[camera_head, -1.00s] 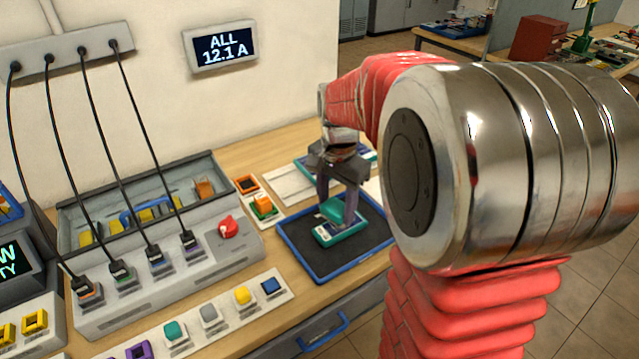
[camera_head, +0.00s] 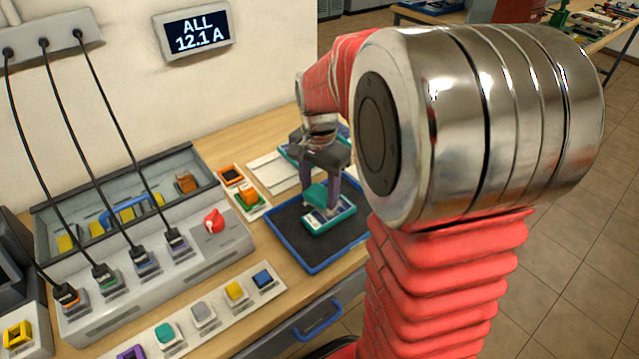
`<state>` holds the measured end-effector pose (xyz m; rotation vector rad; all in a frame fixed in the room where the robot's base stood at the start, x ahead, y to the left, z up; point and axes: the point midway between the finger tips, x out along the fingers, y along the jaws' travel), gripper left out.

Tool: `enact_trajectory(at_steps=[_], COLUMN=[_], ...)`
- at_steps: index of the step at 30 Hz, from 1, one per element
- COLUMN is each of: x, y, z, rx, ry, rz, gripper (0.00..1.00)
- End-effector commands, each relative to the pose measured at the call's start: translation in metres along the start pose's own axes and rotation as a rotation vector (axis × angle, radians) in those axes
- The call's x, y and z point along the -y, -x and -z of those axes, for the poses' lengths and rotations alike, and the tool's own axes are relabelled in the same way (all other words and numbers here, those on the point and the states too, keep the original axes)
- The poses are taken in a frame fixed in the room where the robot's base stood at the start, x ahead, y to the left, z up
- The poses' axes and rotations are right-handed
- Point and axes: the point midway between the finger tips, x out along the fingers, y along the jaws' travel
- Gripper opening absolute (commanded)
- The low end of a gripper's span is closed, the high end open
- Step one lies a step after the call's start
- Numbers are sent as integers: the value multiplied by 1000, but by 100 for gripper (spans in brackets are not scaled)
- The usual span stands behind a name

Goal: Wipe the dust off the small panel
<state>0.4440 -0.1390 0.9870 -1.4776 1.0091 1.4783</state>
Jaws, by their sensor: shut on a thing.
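My gripper (camera_head: 318,188) points down over a black-floored blue tray (camera_head: 276,232) on the wooden bench. It is shut on a small teal block (camera_head: 315,196). Under the block lies a small flat panel (camera_head: 329,218) with a teal rim and pale markings, inside the tray. The block overlaps the panel's far left part in the picture; I cannot tell whether they touch. Any dust on the panel is too small to make out.
Left of the tray stand a grey console with a red knob (camera_head: 214,222) and plugged black cables, and a strip of coloured buttons (camera_head: 203,314). A blue drawer handle (camera_head: 316,322) is at the front. My arm hides the right side.

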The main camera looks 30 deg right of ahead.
Motion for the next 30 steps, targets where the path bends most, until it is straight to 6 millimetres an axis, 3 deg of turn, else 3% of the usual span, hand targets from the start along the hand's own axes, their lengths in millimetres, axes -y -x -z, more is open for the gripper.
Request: enact_trajectory(at_steps=[18,30], x=[0,-11], y=[-63,-61], z=[0,34], rx=[2,0], ry=[1,4], rz=[-3,-1], gripper=[32,28])
